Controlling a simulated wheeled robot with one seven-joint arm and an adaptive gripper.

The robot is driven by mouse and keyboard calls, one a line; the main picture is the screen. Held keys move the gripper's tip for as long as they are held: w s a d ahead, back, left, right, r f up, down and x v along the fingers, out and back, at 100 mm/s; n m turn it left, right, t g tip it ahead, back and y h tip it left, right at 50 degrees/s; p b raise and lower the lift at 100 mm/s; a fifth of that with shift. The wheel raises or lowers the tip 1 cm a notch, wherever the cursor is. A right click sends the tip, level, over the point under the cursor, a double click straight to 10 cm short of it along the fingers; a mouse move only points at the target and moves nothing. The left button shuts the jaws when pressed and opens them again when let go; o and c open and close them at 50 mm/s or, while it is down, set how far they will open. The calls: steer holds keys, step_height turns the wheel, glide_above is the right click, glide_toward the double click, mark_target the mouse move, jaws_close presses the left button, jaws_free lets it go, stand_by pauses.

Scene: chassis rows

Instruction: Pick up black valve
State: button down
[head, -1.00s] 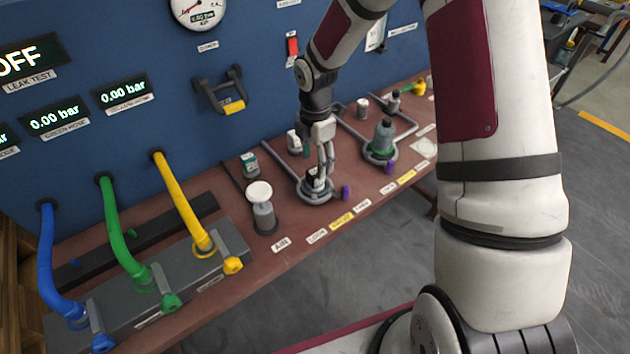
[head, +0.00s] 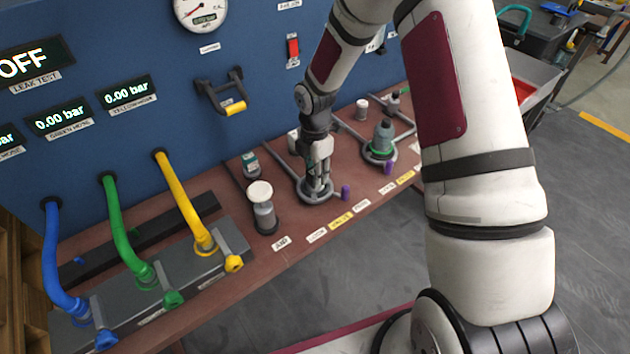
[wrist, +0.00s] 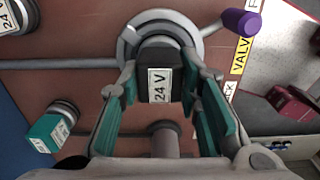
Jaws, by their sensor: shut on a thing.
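The black valve (wrist: 159,92) is a dark block with a white "24 V" label. It sits in a round grey ring fitting (wrist: 197,30) with a purple-tipped handle (wrist: 241,22). My gripper (wrist: 160,76) has its teal-padded fingers on either side of the block and is shut on it. In the head view my gripper (head: 320,182) points down into the ring fitting on the brown bench (head: 238,208). The fingers mostly hide the valve there.
A white-capped grey cylinder (head: 262,205) stands left of the gripper. A green-banded grey fitting (head: 382,140) stands to the right. A teal 24 V block (wrist: 50,130) is nearby. The blue panel (head: 160,50) rises behind the bench.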

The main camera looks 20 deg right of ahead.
steer(key=shift+r, duration=0.1)
steer(key=shift+w+r, duration=0.1)
steer(key=shift+r, duration=0.4)
step_height(320, 180, up, 2)
steer(key=shift+r+b, duration=0.15)
steer(key=shift+b, duration=0.2)
steer(key=s+d, duration=0.2)
steer(key=s, duration=0.5)
steer(key=s+d+r, duration=0.1)
steer(key=s+d, duration=0.1)
steer(key=s, duration=0.6)
steer(key=shift+s+d+r, duration=0.25)
